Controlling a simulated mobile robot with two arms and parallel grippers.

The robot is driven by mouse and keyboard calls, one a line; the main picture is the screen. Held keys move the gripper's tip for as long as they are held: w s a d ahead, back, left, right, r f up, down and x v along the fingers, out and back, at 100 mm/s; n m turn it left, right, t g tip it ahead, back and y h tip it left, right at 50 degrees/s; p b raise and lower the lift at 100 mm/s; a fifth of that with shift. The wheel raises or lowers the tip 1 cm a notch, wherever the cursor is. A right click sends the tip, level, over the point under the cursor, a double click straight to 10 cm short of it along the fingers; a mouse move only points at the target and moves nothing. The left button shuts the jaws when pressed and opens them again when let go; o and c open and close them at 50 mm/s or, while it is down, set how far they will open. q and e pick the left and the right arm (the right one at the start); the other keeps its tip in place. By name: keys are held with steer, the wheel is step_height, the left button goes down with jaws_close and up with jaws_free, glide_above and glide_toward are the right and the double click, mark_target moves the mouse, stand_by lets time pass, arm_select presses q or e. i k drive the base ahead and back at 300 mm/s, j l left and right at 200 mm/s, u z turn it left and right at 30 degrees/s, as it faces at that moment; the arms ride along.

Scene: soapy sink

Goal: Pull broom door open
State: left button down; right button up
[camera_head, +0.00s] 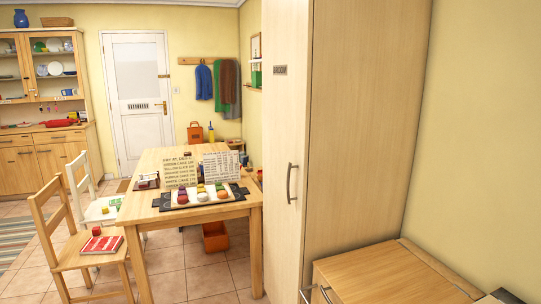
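The broom door (282,130) is the narrow pale front of a tall wooden cabinet (355,130) right of the middle. It appears shut, seen at a steep angle. A small dark label (280,70) is near its top, and a curved metal handle (291,184) is upright on it, toward the edge by the cabinet's side panel. Neither of my grippers can be made out in this view. What is inside the cabinet is hidden.
A low wooden cabinet (385,275) with metal handles stands right of the tall one. A table (152,207) with foods and signs, and a chair (78,258) with a red book, stand left. Tiled floor (180,285) shows between. A white door (138,135) is at the back.

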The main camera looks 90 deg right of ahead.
mark_target(286, 25)
steer(key=z, duration=2.75)
